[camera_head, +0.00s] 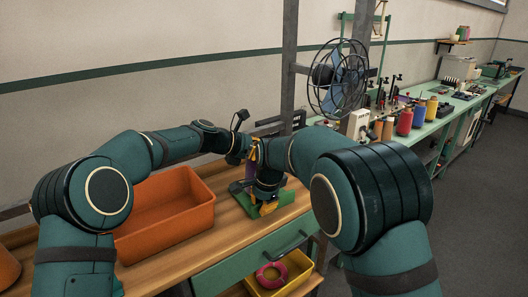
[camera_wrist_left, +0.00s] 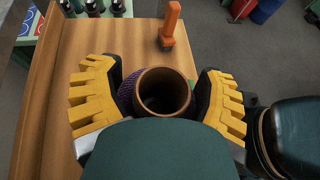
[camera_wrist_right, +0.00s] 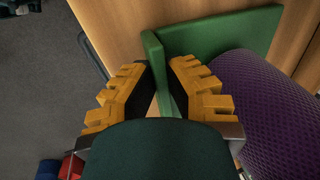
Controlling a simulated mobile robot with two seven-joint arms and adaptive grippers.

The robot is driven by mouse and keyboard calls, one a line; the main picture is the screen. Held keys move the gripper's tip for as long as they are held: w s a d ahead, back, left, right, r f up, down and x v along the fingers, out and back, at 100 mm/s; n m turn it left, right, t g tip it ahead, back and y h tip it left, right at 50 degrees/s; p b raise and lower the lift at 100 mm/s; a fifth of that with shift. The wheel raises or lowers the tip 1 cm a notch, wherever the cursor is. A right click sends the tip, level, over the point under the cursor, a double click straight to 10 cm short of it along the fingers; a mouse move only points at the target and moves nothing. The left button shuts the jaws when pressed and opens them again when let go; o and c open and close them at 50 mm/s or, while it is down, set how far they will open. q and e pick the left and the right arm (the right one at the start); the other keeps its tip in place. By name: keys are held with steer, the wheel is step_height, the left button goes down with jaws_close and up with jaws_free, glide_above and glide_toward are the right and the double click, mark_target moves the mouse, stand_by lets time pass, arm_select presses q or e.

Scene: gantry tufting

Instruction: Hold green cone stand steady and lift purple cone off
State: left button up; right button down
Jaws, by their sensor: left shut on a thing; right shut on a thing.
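The purple cone (camera_wrist_left: 127,92) has a brown hollow core and stands between the yellow fingers of my left gripper (camera_wrist_left: 160,98), which is shut on it. In the head view the cone (camera_head: 250,171) is mostly hidden behind my arms. The green cone stand (camera_wrist_right: 220,36) has an upright plate, which my right gripper (camera_wrist_right: 160,85) is shut on. The purple cone (camera_wrist_right: 262,110) is right beside that plate. In the head view the stand (camera_head: 288,197) rests on the wooden bench top, with my right gripper (camera_head: 267,208) at it. I cannot tell whether the cone is seated on the stand.
An orange bin (camera_head: 165,215) stands on the bench to the left. A drawer with a dark handle and a yellow tray (camera_head: 282,275) are below. A fan (camera_head: 338,78) and several coloured cones stand behind on the right.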

arm_select(q)
steer(key=shift+r, duration=0.25)
steer(key=shift+r, duration=0.35)
steer(key=shift+r, duration=0.15)
stand_by(0.3)
steer(key=shift+r, duration=6.6)
steer(key=shift+w, duration=0.1)
arm_select(e)
steer(key=c, duration=1)
jaws_free()
steer(key=shift+c, duration=0.2)
